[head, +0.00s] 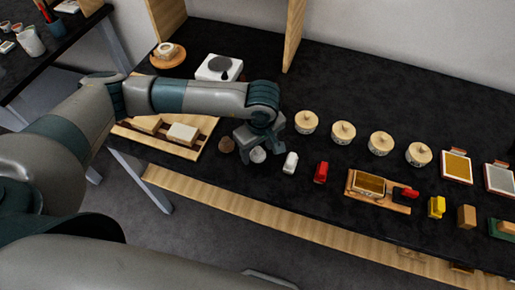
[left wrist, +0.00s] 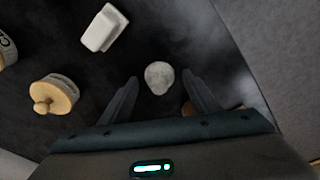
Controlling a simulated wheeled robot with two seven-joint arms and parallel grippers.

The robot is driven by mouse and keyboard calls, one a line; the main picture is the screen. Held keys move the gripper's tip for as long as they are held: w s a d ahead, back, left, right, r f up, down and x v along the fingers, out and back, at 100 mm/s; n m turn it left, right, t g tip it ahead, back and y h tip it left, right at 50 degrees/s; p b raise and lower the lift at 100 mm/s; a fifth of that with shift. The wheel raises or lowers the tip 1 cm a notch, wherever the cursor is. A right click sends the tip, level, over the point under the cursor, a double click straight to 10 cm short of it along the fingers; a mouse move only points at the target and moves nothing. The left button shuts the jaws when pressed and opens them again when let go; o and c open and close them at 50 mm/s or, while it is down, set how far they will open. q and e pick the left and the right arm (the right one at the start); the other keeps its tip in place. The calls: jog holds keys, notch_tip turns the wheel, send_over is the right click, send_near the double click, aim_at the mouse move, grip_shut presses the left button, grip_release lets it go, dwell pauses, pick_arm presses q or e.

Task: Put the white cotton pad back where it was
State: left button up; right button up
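The white cotton pad (head: 258,155), a small rounded white lump, lies on the black table near its front edge. In the left wrist view the pad (left wrist: 159,77) shows between and slightly beyond the fingertips. My left gripper (head: 257,139) points down just over it, with its two fingers (left wrist: 160,84) spread apart and nothing visibly held. I cannot tell how high the fingertips are above the table. A brown rounded lump (head: 226,145) lies left of the pad, and is mostly hidden by a finger in the left wrist view. My right gripper is not in view.
Several lidded round pots (head: 306,122) line up behind. A wooden tray (head: 199,150) with pale blocks lies left. The table's front edge is close.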

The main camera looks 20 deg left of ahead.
aim_at(259, 157)
pick_arm(q)
jog(key=shift+r, duration=0.1)
jog(key=shift+r, duration=0.1)
notch_tip(259, 157, up, 12)
jog(key=s+d+b, duration=0.1)
jog(key=b, duration=0.2)
jog(key=shift+s, duration=0.15)
dwell(0.3)
dwell(1.7)
